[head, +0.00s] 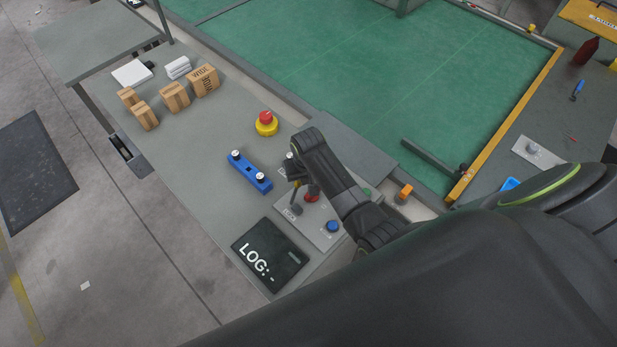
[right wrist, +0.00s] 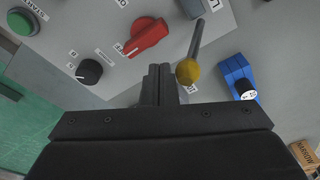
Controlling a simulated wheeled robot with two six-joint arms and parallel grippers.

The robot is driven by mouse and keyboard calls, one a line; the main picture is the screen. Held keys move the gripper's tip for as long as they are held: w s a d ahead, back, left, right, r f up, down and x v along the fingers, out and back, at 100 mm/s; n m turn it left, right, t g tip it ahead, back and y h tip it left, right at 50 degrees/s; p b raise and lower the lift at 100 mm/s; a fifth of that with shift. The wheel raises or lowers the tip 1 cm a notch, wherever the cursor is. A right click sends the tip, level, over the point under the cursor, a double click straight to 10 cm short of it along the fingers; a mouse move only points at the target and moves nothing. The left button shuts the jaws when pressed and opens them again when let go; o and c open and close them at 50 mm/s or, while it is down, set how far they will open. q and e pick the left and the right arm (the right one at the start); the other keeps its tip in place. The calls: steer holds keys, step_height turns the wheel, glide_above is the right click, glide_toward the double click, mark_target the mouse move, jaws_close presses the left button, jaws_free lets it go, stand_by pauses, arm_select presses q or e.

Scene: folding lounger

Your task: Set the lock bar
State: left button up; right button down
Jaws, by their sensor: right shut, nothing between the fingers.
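A blue bar (head: 250,171) with a pale-topped black knob at each end lies on the grey bench, left of the control panel (head: 322,240). One end of the blue bar also shows at the right of the right wrist view (right wrist: 236,70). A lever with a yellow ball (right wrist: 188,71) stands on the panel. My right gripper (right wrist: 160,82) is shut and empty over the panel, with its fingertips just left of the yellow ball in the wrist view; I cannot tell whether they touch. In the head view it partly hides the panel. My left gripper is not in view.
The panel carries a red rotary switch (right wrist: 147,36), a black knob (right wrist: 89,71), a green button (right wrist: 22,21) and a blue button (head: 332,226). A red-and-yellow stop button (head: 266,122), several cardboard boxes (head: 174,96) and a dark LOG display (head: 270,255) are on the bench.

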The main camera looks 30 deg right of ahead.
mark_target(296, 190)
steer(key=shift+s+a+r, duration=0.2)
steer(key=shift+a+r, duration=0.15)
steer(key=shift+a, duration=0.4)
steer(key=shift+s+a+r, duration=0.15)
steer(key=shift+s+a, duration=0.1)
steer(key=shift+a, duration=0.35)
steer(key=shift+s+a+r, duration=0.1)
steer(key=shift+s+a, duration=0.1)
steer(key=shift+a, duration=0.35)
steer(key=shift+w+d+r, duration=0.1)
steer(key=shift+d+r, duration=0.1)
steer(key=shift+r, duration=1.15)
steer(key=shift+w+d+r, duration=0.1)
steer(key=shift+d+r, duration=0.1)
steer(key=shift+r, duration=1.1)
steer(key=shift+d+r, duration=0.2)
steer(key=shift+r, duration=1.15)
